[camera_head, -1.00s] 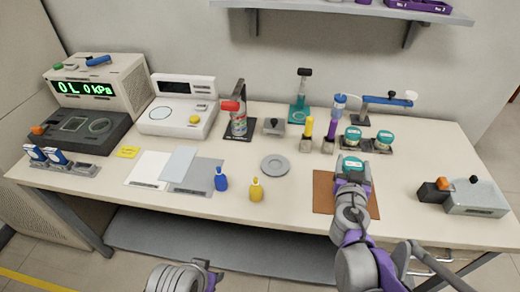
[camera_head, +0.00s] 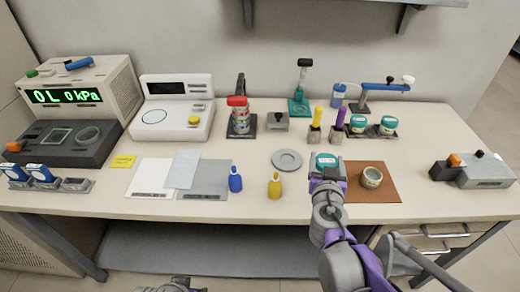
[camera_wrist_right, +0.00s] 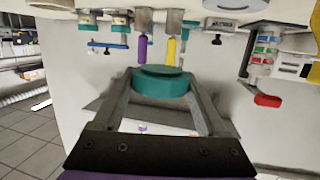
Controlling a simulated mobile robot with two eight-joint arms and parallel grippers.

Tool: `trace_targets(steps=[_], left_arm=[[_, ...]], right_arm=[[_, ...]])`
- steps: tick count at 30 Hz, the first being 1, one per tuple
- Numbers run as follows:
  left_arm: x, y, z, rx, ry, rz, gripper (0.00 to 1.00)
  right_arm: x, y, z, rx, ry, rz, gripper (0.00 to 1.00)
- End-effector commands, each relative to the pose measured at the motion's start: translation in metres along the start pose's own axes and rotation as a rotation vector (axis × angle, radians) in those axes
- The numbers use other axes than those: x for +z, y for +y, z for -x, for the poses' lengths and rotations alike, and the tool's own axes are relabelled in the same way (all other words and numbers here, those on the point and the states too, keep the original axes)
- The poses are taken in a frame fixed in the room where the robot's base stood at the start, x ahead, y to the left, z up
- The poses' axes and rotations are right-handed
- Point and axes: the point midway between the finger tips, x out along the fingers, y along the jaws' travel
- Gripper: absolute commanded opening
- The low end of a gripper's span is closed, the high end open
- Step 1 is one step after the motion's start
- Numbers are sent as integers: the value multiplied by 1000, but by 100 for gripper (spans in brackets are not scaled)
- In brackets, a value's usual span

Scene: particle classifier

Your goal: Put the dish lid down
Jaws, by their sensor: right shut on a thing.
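My right gripper (camera_head: 325,176) is shut on a teal dish lid (camera_head: 326,160). The lid also shows between the fingers in the right wrist view (camera_wrist_right: 162,84). In the head view, it is at the left edge of the brown mat (camera_head: 397,186), just right of a round grey plate (camera_head: 287,160). I cannot tell its exact height above the table. An open pale dish (camera_head: 372,180) stands upright on the mat, right of my gripper. Only a piece of my left arm shows at the bottom edge; its gripper is out of sight.
Two teal-lidded dishes (camera_head: 388,126) stand in a dark holder behind. Yellow and purple tools (camera_head: 340,118) stand upright in holders beside them. A grey device (camera_head: 485,171) is at the right.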

Motion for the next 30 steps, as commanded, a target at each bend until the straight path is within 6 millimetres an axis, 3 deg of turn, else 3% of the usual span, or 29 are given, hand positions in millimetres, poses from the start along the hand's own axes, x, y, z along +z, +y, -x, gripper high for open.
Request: trace_targets(steps=[5,12,20,25,30], left_arm=[[1,0,-4,0,-1,0,50],[9,0,-26,0,-9,0,50],[12,0,-35,0,-13,0,50],[16,0,-48,0,-17,0,50],[16,0,-48,0,-17,0,50]], right_arm=[[6,0,-1,0,0,0,13],[51,0,-11,0,-1,1,13],[71,0,-15,0,-1,0,13],[96,0,-20,0,-1,1,13],[98,0,-20,0,0,1,13]])
